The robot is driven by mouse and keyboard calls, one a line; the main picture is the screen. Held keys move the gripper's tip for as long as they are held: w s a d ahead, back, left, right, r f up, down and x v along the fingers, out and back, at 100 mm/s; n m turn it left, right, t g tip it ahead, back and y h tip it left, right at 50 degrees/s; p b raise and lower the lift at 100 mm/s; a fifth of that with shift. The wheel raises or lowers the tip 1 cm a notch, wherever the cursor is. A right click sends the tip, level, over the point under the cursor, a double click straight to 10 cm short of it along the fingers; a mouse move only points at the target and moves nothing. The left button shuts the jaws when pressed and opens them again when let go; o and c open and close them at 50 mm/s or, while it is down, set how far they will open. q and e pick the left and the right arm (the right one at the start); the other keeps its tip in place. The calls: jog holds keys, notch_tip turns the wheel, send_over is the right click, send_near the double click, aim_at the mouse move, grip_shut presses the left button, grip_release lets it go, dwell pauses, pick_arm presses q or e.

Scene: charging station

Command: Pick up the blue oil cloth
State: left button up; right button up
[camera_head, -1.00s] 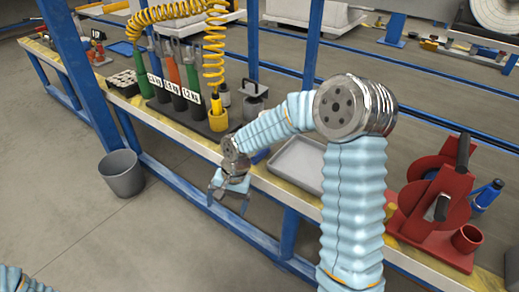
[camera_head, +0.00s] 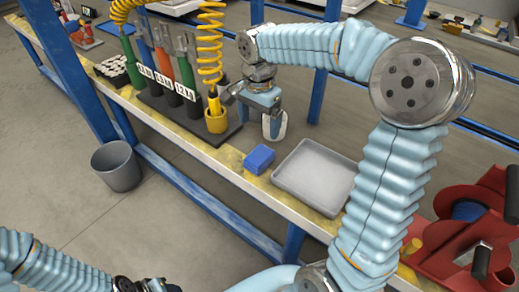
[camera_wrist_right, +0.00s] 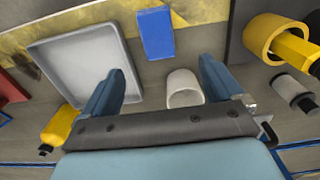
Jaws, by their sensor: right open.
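The blue oil cloth (camera_head: 259,158) is a small block-like blue piece lying on the bench, left of the grey tray. In the right wrist view the cloth (camera_wrist_right: 155,33) lies beyond the fingertips, clear of them. My right gripper (camera_head: 270,122) is over the bench behind the cloth, pointing down, next to a white cup. In the right wrist view its two blue fingers (camera_wrist_right: 160,78) are wide apart with nothing gripped, and the white cup (camera_wrist_right: 184,88) shows between them. My left arm shows at the bottom left, but its gripper fingers are not visible.
The grey tray (camera_head: 315,176) is close right of the cloth. A yellow holder (camera_head: 217,121) with a coiled-hose tool and several labelled bottles stand to the left. A red reel (camera_head: 470,235) is at the right. A grey bin (camera_head: 116,167) stands on the floor.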

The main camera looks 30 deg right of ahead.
send_over(259, 155)
jog(key=f, duration=0.7)
jog(key=shift+w+d+f, duration=0.15)
jog(key=shift+w, duration=0.1)
jog(key=f, duration=0.5)
jog(key=shift+s+f, duration=0.15)
jog(key=shift+s, duration=0.05)
jog(key=shift+c, duration=0.2)
jog(key=c, duration=1)
